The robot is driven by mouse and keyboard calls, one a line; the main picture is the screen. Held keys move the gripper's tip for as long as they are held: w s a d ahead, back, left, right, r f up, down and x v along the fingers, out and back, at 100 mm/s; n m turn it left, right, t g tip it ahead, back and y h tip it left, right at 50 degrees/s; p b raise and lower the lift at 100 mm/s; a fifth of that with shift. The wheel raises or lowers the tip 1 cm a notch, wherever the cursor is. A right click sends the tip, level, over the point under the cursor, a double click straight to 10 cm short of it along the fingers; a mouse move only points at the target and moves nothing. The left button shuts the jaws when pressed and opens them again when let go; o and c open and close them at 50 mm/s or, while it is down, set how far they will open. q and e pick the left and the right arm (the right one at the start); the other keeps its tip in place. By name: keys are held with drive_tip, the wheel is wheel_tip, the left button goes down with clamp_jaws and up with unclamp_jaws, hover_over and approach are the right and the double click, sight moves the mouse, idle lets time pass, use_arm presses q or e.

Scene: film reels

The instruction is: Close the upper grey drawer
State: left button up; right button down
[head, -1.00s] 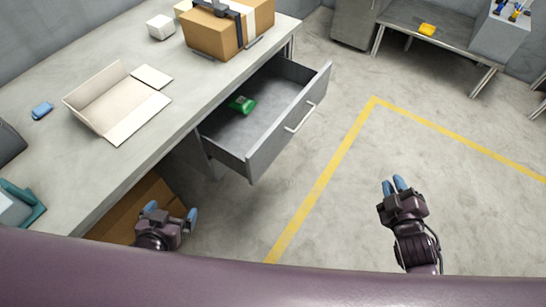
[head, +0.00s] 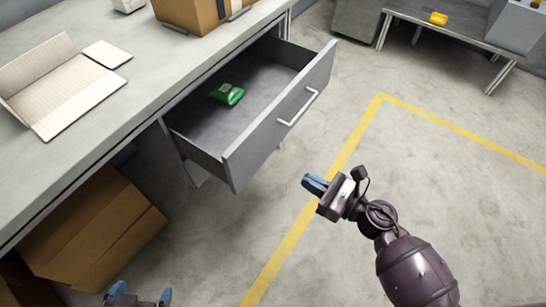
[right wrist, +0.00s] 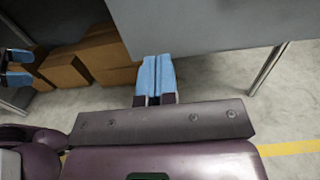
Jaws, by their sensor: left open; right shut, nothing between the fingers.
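The upper grey drawer (head: 272,127) is pulled out from under the worktop in the head view, with a pale bar handle (head: 298,106) on its front. A green item (head: 227,93) lies inside it. My right gripper (head: 313,184) is shut and empty, in front of and below the drawer front, apart from it in the head view. In the right wrist view its blue fingertips (right wrist: 156,77) are together, and a grey panel, likely the drawer front (right wrist: 215,22), fills the top. My left gripper (head: 140,296) is open and empty at the bottom edge, partly cut off.
The worktop (head: 100,95) carries an open pale box (head: 60,85) and a brown carton (head: 195,14). Brown cardboard boxes (head: 95,228) stand on the floor below. A low table (head: 455,32) is at the back right. The floor before the drawer is clear.

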sight(254, 150)
drive_tip(key=x, duration=1.3)
drive_tip(key=shift+w+a+r, duration=0.1)
drive_tip(key=shift+w+a, duration=0.1)
drive_tip(key=shift+a, duration=0.1)
drive_tip(key=shift+w, duration=0.1)
drive_tip(key=shift+a, duration=0.1)
